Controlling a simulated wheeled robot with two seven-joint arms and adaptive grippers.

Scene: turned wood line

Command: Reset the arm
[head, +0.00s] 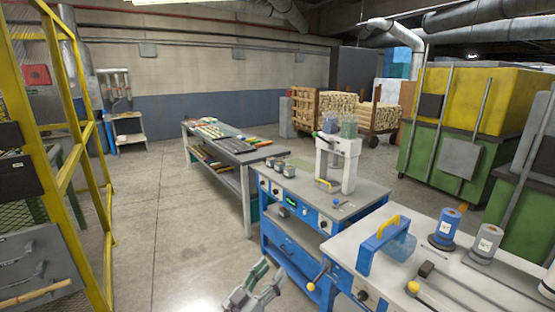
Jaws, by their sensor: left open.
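My left gripper (256,293) is at the bottom edge of the head view, left of the blue workbench's lower part. Its grey fingers, one with a green part, are apart with nothing visible between them. Most of the arm behind it is cut off by the frame edge. My right gripper is not in the picture.
A blue bench (299,187) with a white press (337,160) stands right of centre. A nearer bench (343,249) carries a blue-framed device and spools. A long table (248,156) is behind. A yellow frame (88,262) stands left. The concrete floor between is clear.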

